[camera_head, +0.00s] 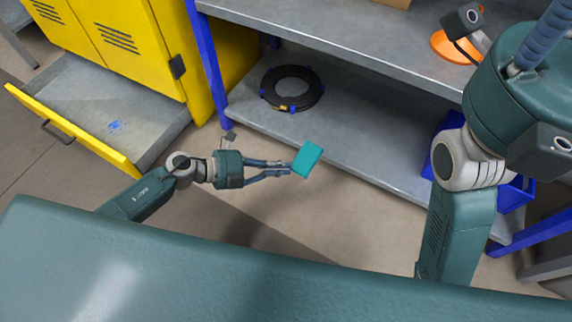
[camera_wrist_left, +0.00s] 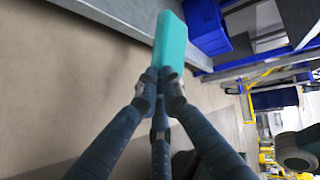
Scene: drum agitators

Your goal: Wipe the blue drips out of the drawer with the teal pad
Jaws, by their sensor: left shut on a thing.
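The teal pad (camera_head: 308,159) is held between the fingers of my left gripper (camera_head: 291,170), which is shut on it. The pad also shows in the left wrist view (camera_wrist_left: 171,42), sticking out beyond the fingertips (camera_wrist_left: 160,92). The pad is in the air in front of the bench, apart from any surface. The open drawer (camera_head: 75,95) extends from the yellow cabinet, to the left of my left gripper. Blue drips (camera_head: 117,125) mark the drawer floor near its right front part. My right arm is at the right of the head view; its gripper does not show.
The yellow cabinet (camera_head: 150,75) stands behind the drawer. A blue-legged bench (camera_head: 330,35) has a lower shelf with a coiled black hose (camera_head: 292,88). A blue bin (camera_wrist_left: 207,27) sits under the bench. An orange-based device (camera_head: 455,47) stands on top. Floor between drawer and shelf is clear.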

